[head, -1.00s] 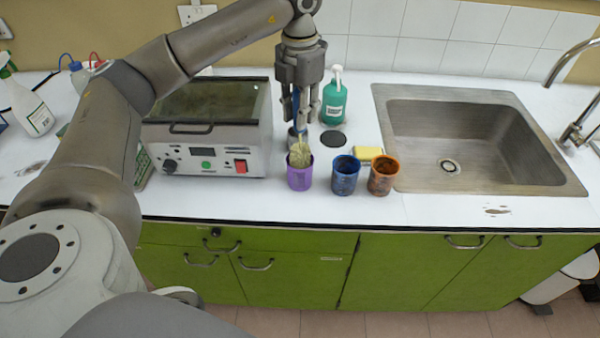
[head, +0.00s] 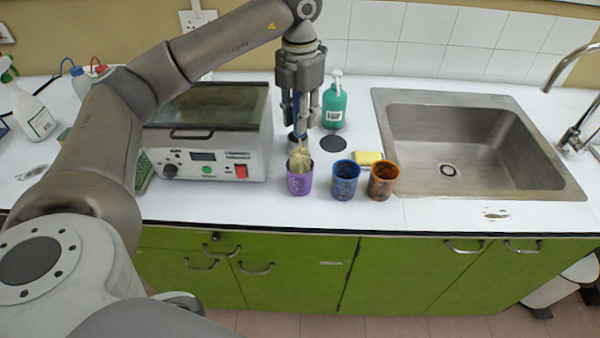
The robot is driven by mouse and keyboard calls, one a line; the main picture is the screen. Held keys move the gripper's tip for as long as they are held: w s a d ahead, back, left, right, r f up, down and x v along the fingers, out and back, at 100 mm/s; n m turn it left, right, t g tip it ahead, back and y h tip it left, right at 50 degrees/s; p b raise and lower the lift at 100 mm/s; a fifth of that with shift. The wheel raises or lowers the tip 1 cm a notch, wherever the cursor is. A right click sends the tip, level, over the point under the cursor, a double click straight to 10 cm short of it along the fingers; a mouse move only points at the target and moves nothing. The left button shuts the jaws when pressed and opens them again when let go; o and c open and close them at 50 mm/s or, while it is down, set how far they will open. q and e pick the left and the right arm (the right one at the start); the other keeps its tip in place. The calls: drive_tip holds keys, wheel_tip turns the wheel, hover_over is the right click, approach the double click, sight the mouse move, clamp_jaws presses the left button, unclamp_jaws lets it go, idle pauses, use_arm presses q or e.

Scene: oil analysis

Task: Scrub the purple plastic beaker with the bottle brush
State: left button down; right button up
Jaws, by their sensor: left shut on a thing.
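My left gripper (head: 299,122) points down above and behind the beaker and is shut on the brush's blue handle. My right gripper is not in view.
A blue beaker (head: 345,183) and an orange beaker (head: 382,182), both stained, stand right of the purple one. A yellow sponge (head: 367,158), a dark round disc (head: 333,144) and a green soap bottle (head: 334,106) are behind them. The sink (head: 480,140) is at right, the grey device (head: 210,130) at left.

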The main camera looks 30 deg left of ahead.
use_arm(q)
wheel_tip(320, 180, up, 10)
drive_tip(key=p, duration=0.6)
drive_tip(key=shift+p, duration=0.4)
drive_tip(key=shift+f, duration=0.1)
drive_tip(key=shift+f, duration=0.1)
